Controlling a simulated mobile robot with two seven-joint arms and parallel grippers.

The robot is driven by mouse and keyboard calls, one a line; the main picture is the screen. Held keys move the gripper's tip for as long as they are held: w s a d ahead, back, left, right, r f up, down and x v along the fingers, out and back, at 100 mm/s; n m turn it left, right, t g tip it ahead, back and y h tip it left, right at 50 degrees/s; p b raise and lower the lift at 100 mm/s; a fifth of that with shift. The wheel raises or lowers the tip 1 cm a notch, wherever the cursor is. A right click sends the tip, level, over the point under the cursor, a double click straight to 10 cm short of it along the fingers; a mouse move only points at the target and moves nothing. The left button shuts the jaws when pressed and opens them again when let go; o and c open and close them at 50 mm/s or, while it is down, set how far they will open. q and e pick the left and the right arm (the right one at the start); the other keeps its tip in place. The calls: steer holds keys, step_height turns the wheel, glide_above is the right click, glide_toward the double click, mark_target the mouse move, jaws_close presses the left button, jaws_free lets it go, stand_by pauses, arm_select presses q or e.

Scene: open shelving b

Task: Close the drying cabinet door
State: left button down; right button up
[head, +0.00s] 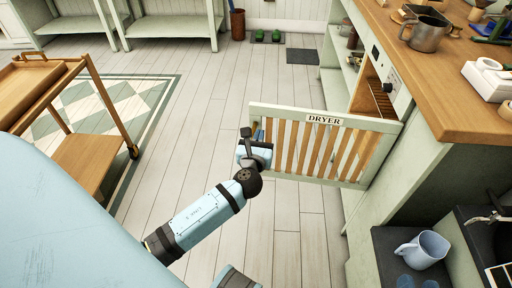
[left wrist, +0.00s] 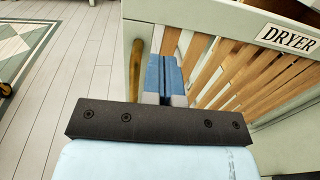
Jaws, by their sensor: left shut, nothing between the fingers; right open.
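The drying cabinet door (head: 325,120), a pale green frame with wooden slats and a "DRYER" label, stands open, swung out from the cabinet (head: 372,95) on the right. The door fills the right of the left wrist view (left wrist: 290,40). A brass bar handle (left wrist: 136,70) is by its free end. My left gripper (head: 258,138) is shut and empty at that free end. Its blue fingertips (left wrist: 167,75) lie between the handle and the slats in the picture; I cannot tell if they touch the door. My right gripper is not in view.
A wooden counter (head: 470,110) with a metal mug (head: 425,35) is at the right. A blue jug (head: 422,248) stands lower right. The plank floor around the door is clear.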

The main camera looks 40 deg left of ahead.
mark_target(264, 119)
arm_select(q)
steer(key=b+x, duration=0.1)
steer(key=x, duration=0.4)
steer(key=shift+w+a, duration=0.1)
steer(key=shift+w, duration=0.1)
arm_select(e)
steer(key=shift+w+a+r+t+y, duration=0.1)
steer(key=shift+a+r+t+y, duration=0.2)
steer(key=shift+r, duration=0.4)
steer(key=shift+a+r+t+y, duration=0.2)
steer(key=shift+r+t, duration=0.2)
steer(key=shift+r, duration=0.3)
